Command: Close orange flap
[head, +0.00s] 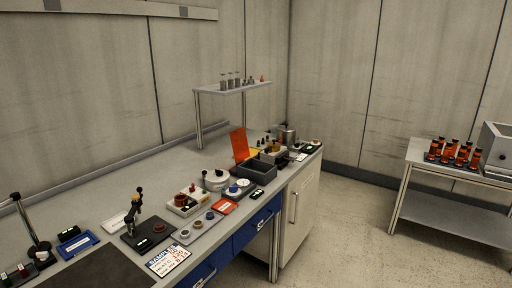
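The orange flap (239,144) stands raised, tilted slightly from upright, towards the far end of the long workbench in the head view. It is at the back left of a dark open compartment box (257,168), with a yellow-orange part (254,152) just behind the box. Whether the flap's hinge is on the box or on the yellow part is too small to tell. Neither of my grippers is in view.
A raised shelf (232,88) carries small bottles. A side table (430,159) with orange-brown bottles stands right, across clear floor.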

